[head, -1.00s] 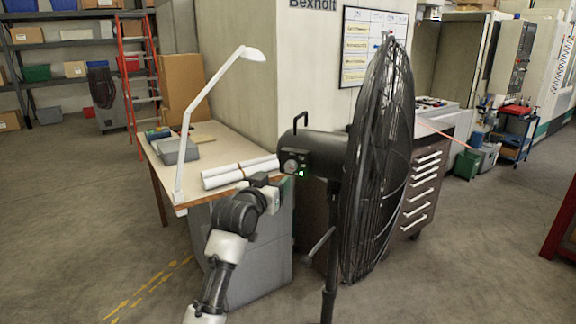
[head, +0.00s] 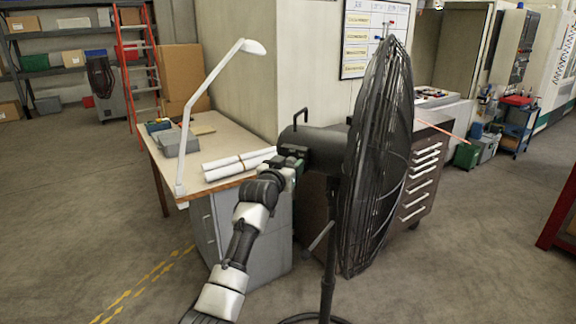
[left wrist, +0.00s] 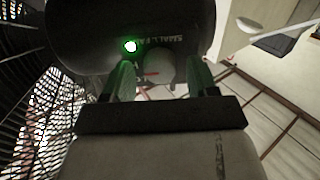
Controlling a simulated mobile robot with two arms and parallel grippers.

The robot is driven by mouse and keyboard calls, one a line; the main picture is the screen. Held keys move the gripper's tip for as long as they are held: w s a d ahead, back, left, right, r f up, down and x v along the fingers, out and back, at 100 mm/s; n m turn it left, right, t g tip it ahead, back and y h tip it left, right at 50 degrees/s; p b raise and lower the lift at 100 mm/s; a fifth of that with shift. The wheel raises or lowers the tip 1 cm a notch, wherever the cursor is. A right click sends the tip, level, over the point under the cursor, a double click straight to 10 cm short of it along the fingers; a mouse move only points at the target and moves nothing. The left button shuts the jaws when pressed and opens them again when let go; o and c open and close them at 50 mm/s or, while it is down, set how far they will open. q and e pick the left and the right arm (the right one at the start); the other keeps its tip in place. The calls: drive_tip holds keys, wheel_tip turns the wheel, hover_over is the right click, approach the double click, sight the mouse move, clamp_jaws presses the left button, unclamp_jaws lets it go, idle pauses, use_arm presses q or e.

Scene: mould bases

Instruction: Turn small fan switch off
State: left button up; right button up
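The fan (head: 378,160) is black, with a large round cage on a stand, and shows side-on in the head view. Its motor housing (head: 325,147) faces left. My left gripper (head: 296,160) is at the control end of the housing. In the left wrist view its two fingers (left wrist: 160,80) are apart, one on each side of the knob, with gaps visible. Whether they touch the housing is unclear. My right gripper is not in view.
A wooden-topped desk (head: 232,140) with white paper rolls (head: 238,165) and a white lamp (head: 208,85) stands to the left of the fan. A drawer cabinet (head: 425,170) stands behind the cage. The floor is free at the left front and right.

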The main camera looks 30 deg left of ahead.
use_arm(q)
drive_tip(key=c, duration=0.8)
drive_tip(key=shift+c, duration=0.2)
drive_tip(key=shift+n, duration=0.3)
drive_tip(key=n+p, duration=0.3)
drive_tip(key=n, duration=0.5)
drive_tip(key=n+p, duration=0.3)
drive_tip(key=n, duration=0.6)
drive_tip(key=shift+a+f, duration=0.15)
drive_tip(key=shift+n, duration=0.3)
drive_tip(key=o, duration=0.9)
